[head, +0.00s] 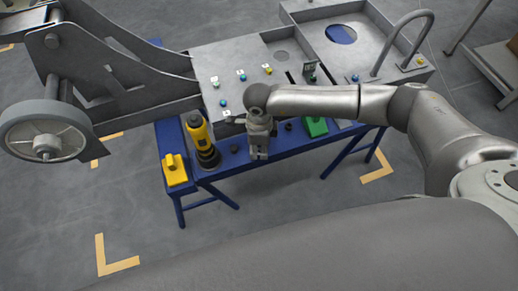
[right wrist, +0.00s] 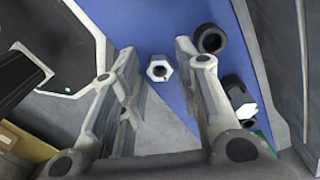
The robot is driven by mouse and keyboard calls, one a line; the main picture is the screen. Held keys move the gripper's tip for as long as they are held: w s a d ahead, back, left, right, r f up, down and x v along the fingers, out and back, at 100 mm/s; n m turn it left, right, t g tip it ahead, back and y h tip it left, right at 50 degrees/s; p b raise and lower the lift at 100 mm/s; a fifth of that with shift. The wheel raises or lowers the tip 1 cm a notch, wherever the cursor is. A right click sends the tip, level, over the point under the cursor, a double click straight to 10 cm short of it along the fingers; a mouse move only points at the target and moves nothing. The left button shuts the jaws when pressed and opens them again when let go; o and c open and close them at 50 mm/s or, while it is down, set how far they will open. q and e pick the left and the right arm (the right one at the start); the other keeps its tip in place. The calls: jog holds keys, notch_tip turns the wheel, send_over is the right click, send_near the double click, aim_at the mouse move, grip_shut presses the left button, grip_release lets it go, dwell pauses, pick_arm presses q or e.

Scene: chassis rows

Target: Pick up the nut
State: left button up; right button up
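The nut (right wrist: 158,70) is a silver hexagonal piece with a dark hole. In the right wrist view it lies on the blue bench top (right wrist: 168,103) near its edge. My right gripper (right wrist: 156,56) is open, with one finger on each side of the nut in the picture; I see no contact. In the head view my right gripper (head: 259,152) points down over the front part of the blue bench (head: 223,172). I cannot make out the nut there; the gripper probably covers it. My left gripper is not in view.
A black ring (right wrist: 211,39) and a dark socket-like part (right wrist: 237,94) lie right of the nut. A yellow-black tool (head: 201,138), a yellow block (head: 175,168) and a green item (head: 315,126) are on the bench. A grey metal chassis (head: 240,75) stands behind.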

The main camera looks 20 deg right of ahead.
grip_shut()
dwell(0.3)
